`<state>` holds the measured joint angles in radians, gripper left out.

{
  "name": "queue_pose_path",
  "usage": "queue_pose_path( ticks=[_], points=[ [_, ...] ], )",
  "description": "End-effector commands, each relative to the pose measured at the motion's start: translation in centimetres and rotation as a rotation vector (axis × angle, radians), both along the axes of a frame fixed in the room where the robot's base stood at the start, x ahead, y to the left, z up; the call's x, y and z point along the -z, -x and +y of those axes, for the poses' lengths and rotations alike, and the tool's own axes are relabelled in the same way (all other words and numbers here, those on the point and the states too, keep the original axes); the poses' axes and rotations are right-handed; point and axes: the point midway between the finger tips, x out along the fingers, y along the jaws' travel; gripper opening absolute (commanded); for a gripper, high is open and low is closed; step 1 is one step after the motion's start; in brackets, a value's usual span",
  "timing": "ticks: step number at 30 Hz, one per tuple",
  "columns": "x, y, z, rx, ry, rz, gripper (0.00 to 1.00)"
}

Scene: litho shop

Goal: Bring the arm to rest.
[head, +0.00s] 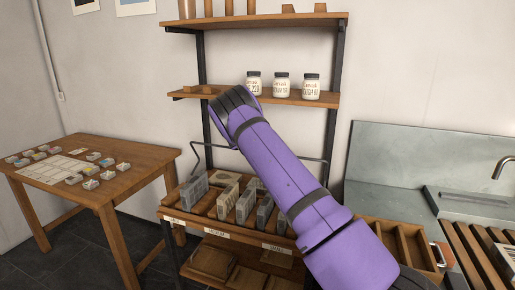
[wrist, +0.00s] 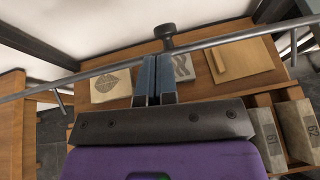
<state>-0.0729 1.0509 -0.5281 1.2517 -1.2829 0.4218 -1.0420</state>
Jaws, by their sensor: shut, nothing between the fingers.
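My purple arm crosses the head view from the lower right up to the shelf unit, and its gripper is hidden there. In the wrist view my gripper (wrist: 156,62) shows two blue-grey fingers side by side, shut, with nothing between them. Below lie a stone with a leaf pattern (wrist: 108,86), a stone with wavy lines (wrist: 184,68) and a plain tan slab (wrist: 240,60).
The shelf unit (head: 327,97) holds three labelled jars (head: 281,86) and, lower down, grey stones in a slotted rack (head: 173,214). A wooden table (head: 132,152) with small blocks stands left. A metal sink (head: 473,197) and a compartmented wooden tray (head: 383,222) are on the right.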

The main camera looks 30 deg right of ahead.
Motion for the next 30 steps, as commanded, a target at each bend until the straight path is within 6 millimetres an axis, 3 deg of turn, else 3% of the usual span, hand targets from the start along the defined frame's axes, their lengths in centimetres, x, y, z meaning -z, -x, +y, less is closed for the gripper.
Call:
queue_pose_path(
  ticks=[9,23,26,30],
  points=[
    [-4.7,1.7,2.8,0.0,-0.002,0.001,0.0],
    [-6.5,2.4,3.7,0.009,-0.012,-0.007,0.0],
    [-7.9,3.4,3.6,0.045,-0.055,-0.047,0.0],
    [-11.2,6.4,3.8,0.148,-0.18,-0.152,0.0]
  ],
)
